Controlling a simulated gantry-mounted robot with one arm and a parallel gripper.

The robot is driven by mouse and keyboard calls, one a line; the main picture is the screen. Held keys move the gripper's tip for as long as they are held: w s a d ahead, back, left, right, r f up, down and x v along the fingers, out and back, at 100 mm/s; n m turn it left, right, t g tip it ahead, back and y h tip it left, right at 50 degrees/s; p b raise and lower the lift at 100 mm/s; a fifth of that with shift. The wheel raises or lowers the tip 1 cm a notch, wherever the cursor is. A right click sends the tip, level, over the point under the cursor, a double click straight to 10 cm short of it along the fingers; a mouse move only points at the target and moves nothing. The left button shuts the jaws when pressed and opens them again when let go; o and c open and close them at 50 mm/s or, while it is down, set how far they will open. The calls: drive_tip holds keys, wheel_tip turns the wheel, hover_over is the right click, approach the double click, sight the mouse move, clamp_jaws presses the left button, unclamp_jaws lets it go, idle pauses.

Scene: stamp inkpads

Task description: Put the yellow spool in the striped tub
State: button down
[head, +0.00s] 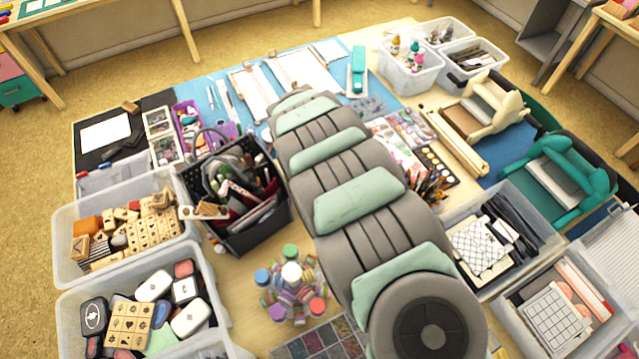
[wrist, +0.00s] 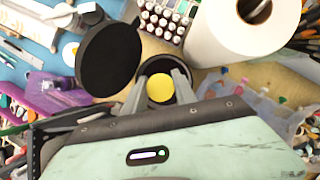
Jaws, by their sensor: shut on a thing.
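In the wrist view my gripper (wrist: 160,90) has its two grey fingers on either side of the yellow spool (wrist: 160,88) and is shut on it. The spool shows as a round yellow end face. Behind it is a round, dark-rimmed container (wrist: 153,65), and the spool overlaps its opening in the picture. I cannot tell whether the spool is above the opening or inside it. No stripes show on this container, so I cannot tell if it is the striped tub. In the head view my arm hides the gripper, the spool and this container.
A black disc (wrist: 110,58) lies left of the dark container, and a white roll (wrist: 232,35) stands to its right. Several small bottles (wrist: 165,20) are behind. The table is crowded; a black basket (head: 255,228) and clear bins (head: 75,262) stand at the left.

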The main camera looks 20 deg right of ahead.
wheel_tip(320, 180, down, 11)
drive_tip(key=shift+f+b, duration=0.1)
drive_tip(key=shift+b, duration=0.6)
drive_tip(key=shift+f, duration=0.15)
drive_tip(key=c, duration=1)
unclamp_jaws()
drive_tip(key=shift+r, duration=0.3)
drive_tip(key=p+v, duration=0.6)
drive_tip(key=v, duration=0.5)
drive_tip(key=shift+a+r, duration=0.15)
drive_tip(key=shift+r, duration=0.2)
drive_tip(key=shift+s, duration=0.1)
